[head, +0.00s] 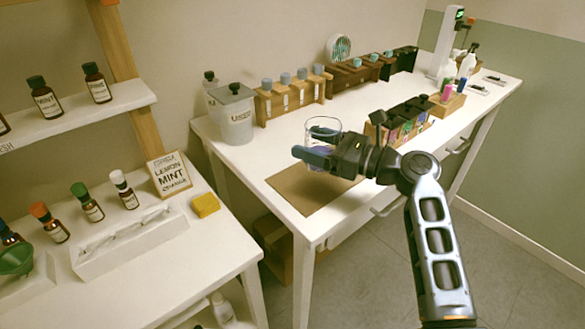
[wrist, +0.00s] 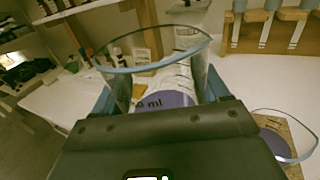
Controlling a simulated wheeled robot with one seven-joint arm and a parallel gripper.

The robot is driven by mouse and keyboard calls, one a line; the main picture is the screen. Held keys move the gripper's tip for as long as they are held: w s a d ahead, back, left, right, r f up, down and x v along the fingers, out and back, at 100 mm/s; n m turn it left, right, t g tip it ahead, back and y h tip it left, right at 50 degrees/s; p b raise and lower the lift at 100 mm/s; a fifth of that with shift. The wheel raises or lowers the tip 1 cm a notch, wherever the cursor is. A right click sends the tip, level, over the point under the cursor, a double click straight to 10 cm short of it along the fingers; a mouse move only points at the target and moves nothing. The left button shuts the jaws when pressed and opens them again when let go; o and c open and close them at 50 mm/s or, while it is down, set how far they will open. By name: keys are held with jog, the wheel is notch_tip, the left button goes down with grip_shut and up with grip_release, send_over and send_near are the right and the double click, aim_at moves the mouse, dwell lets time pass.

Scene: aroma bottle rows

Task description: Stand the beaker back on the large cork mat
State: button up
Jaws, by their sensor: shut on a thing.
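The beaker (head: 323,126) is clear glass with purple liquid low inside. My gripper (head: 314,157) is shut on it, its blue fingers on either side. In the wrist view the beaker (wrist: 150,98) fills the space between the fingers, with "ml" lettering showing and its rim roughly level. The large cork mat (head: 304,194) is a flat brown sheet at the near left end of the long white table. In the head view my gripper and the beaker overlap the mat's far part; the beaker's base is hidden, so its height above the mat cannot be told.
Another glass rim (wrist: 288,137) shows at the wrist view's right, over a brown surface. A lidded jar (head: 236,114) and a wooden bottle rack (head: 291,97) stand behind. The mat's near part is clear.

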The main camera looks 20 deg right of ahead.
jog(key=a, duration=0.1)
jog(key=w+a+f, duration=0.1)
jog(key=a+f, duration=0.1)
jog(key=shift+w+a+f, duration=0.2)
jog(key=shift+w, duration=0.05)
jog(key=shift+f, duration=1.95)
jog(key=shift+f, duration=0.1)
jog(key=o, duration=1.2)
jog(key=shift+o, duration=0.2)
jog(key=b+v, duration=0.1)
jog(key=v, duration=1.1)
